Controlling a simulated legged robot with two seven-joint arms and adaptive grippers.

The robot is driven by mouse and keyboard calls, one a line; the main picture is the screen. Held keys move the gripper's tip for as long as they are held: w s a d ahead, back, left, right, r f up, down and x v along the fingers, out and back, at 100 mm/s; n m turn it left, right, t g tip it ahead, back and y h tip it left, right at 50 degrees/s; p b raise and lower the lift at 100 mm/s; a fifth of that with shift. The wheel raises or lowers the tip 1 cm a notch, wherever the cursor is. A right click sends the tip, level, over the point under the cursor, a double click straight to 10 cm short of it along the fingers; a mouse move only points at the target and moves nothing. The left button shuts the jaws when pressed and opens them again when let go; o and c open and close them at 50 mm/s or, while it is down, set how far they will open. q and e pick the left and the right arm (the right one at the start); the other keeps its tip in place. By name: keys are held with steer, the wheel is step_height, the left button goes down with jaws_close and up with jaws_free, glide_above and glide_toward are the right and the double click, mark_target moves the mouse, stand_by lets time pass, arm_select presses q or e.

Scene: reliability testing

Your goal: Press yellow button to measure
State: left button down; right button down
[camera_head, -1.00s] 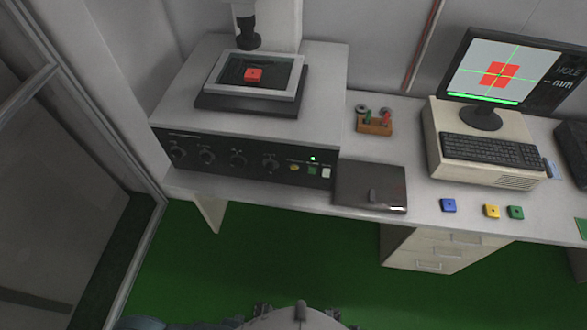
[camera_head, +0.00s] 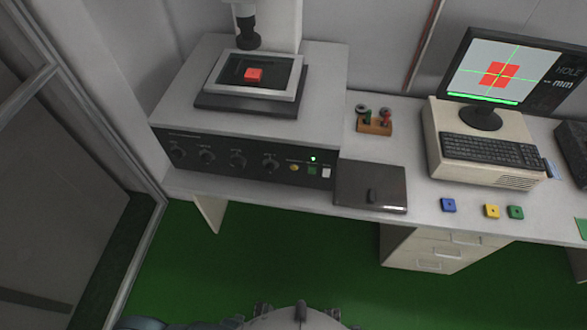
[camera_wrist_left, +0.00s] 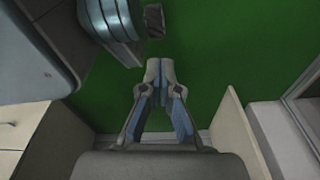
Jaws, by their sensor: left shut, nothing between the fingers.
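The measuring machine (camera_head: 270,115) stands on the left of the desk, with knobs and small buttons on its dark front panel. The small yellow button (camera_head: 294,167) is on that panel, right of the knobs, beside a green button (camera_head: 312,170) and a white button (camera_head: 326,172). A red block (camera_head: 254,75) lies on the machine's stage (camera_head: 212,95) under the lens. My left gripper (camera_wrist_left: 159,64) shows in the left wrist view, shut and empty over the green floor, away from the panel. Neither gripper shows in the head view.
A dark flat box (camera_head: 350,187) sits right of the panel. A monitor (camera_head: 512,58) shows a red shape under a green cross. Blue (camera_head: 448,205), yellow (camera_head: 492,211) and green (camera_head: 516,212) blocks lie near the desk's front edge. A glass partition (camera_head: 60,190) stands left.

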arm_select(q)
steer(key=w+d+r+n+t+h, duration=0.1)
steer(key=w+d+r+n+t, duration=0.15)
steer(key=w+r, duration=0.5)
steer(key=w+d+r+n+t+h, duration=0.1)
steer(key=w+r+t, duration=0.3)
steer(key=w, duration=0.6)
steer(key=w+d+r+n+t+h, duration=0.1)
steer(key=w+d+r+n+t, duration=0.15)
steer(key=w+r, duration=0.45)
steer(key=w+d+r+n+t+h, duration=0.1)
steer(key=w+d+r+t+h, duration=0.35)
steer(key=w+r, duration=0.6)
steer(key=s+d+r+h, duration=0.1)
steer(key=r+h, duration=0.3)
steer(key=r, duration=0.5)
steer(key=d+r+t+h, duration=0.1)
steer(key=d+r+h, duration=0.3)
steer(key=r, duration=0.5)
steer(key=shift+s+d+r+n, duration=0.2)
steer(key=shift+s+r+n, duration=0.1)
steer(key=shift+s+r, duration=0.1)
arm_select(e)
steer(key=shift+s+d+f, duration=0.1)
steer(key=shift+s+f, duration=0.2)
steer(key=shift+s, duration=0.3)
arm_select(q)
steer(key=shift+t, duration=0.35)
